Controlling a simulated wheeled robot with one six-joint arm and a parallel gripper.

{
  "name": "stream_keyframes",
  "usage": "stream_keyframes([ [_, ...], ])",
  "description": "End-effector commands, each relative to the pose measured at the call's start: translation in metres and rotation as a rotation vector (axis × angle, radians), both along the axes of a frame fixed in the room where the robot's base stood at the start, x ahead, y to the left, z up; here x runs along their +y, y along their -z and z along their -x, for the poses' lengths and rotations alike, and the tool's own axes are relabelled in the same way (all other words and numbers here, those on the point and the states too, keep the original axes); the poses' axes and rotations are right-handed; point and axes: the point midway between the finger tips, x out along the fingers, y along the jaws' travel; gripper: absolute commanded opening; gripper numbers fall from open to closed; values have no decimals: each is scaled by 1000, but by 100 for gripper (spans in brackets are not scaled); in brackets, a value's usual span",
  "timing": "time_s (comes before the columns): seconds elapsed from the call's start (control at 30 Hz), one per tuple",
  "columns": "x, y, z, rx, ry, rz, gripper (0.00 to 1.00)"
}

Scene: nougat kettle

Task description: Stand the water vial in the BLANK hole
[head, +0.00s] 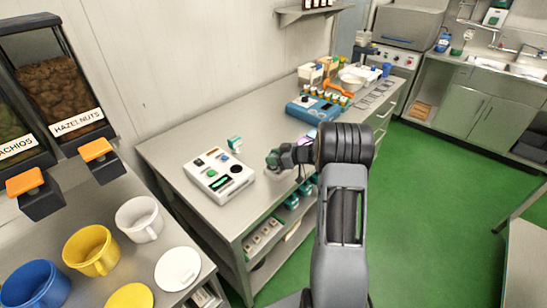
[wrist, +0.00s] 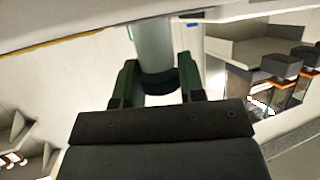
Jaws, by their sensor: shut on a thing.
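My gripper (head: 273,158) is over the near part of the steel bench, to the right of a white device. In the wrist view its two green fingers (wrist: 159,82) are closed on the sides of a pale, clear cylinder with a dark end, which looks like the water vial (wrist: 153,45). In the head view the vial is too small and hidden to make out. The white device (head: 207,186) lies on the bench with a green patch and several dark spots on its top. I cannot read any BLANK label or tell which spot is that hole.
A small green-and-white box (head: 234,143) stands behind the device. Cups and nut dispensers stand at the left. The bench between device and rack looks mostly clear.

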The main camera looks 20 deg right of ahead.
Motion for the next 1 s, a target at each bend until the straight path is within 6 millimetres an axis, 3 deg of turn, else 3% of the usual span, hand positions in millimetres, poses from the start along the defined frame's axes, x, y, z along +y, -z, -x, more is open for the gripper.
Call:
stream_keyframes([
  [0.93, 0, 17, 0, 1, 0, -1, 13],
  [0.97, 0, 16, 0, 0, 0, 0, 39],
  [1.0, 0, 16, 0, 0, 0, 0, 43],
])
